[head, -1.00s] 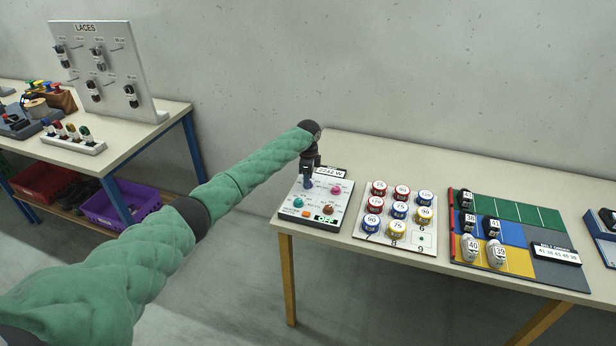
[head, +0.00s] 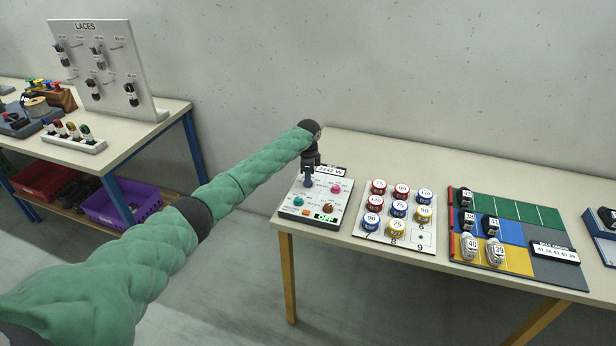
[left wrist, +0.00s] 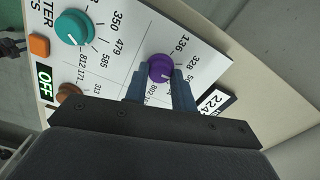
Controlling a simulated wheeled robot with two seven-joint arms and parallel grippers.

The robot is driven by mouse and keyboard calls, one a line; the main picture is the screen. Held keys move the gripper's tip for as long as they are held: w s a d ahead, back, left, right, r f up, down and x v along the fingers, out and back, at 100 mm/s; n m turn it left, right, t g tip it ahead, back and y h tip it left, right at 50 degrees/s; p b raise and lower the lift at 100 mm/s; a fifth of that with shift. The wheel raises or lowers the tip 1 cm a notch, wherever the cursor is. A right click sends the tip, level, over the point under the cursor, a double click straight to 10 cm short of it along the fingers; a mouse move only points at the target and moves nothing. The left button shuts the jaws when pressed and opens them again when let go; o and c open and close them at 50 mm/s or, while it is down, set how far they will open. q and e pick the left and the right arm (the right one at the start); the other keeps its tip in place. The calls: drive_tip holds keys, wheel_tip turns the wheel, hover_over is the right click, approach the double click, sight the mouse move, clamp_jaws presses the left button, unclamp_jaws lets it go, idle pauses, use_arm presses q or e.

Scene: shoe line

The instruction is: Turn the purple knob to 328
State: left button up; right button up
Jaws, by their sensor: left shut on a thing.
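The purple knob (left wrist: 161,68) is on a white control panel (left wrist: 110,50) in the left wrist view. Printed numbers stand around it, among them 136, 328 and 802. A pale pointer mark shows on the knob, but I cannot tell for sure which number it meets. My left gripper (left wrist: 160,88) has its two blue fingers on either side of the knob, shut on it. In the head view my left gripper (head: 308,181) reaches down onto the back left of the panel (head: 318,201) and hides most of the knob. My right gripper is not in view.
The panel also bears a teal knob (left wrist: 74,27), a brown knob (head: 328,208), a pink knob (head: 336,189), an orange button (left wrist: 39,46) and a display reading OFF (left wrist: 45,80). A board of numbered tins (head: 372,236) and a colored shoe mat (head: 510,262) lie to the right.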

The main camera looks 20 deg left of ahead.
use_arm(q)
drive_tip(key=shift+r+n, duration=0.1)
drive_tip(key=shift+n, duration=0.3)
drive_tip(key=shift+n+p, duration=0.3)
drive_tip(key=shift+n, duration=0.1)
drive_tip(key=n+p, duration=0.2)
drive_tip(key=n, duration=0.2)
drive_tip(key=shift+n, duration=0.7)
drive_tip(key=o, duration=1)
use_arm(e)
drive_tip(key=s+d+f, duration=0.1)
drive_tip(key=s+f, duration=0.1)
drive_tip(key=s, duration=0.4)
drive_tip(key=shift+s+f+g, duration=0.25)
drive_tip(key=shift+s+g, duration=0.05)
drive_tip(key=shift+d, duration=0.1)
